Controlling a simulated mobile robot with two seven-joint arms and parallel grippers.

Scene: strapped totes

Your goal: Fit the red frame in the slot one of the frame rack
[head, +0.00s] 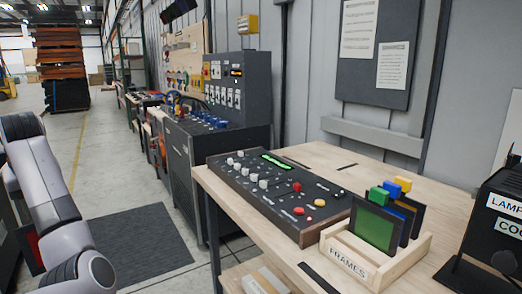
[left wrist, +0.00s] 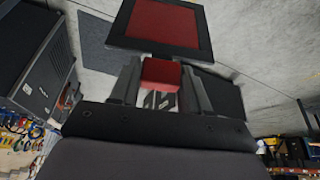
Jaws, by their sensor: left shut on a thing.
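The red frame (left wrist: 165,24) has a black border, a red panel and a red tab. My left gripper (left wrist: 160,82) is shut on the tab, with the frame held out beyond the fingertips. In the head view a small part of the red frame (head: 33,248) shows behind my left arm at the far left, away from the workbench; the fingers are hidden there. The wooden frame rack (head: 400,262), labelled FRAMES, stands on the bench at the right. It holds a green-tabbed frame (head: 375,226) with blue and yellow tabs behind it. Slot numbers are not readable. My right gripper is not in view.
A control panel (head: 275,190) with knobs and buttons lies on the workbench (head: 400,180) left of the rack. A dark box (head: 500,225) with labels stands right of it. A dark mat (head: 140,240) lies on open floor before a grey cabinet (head: 205,175).

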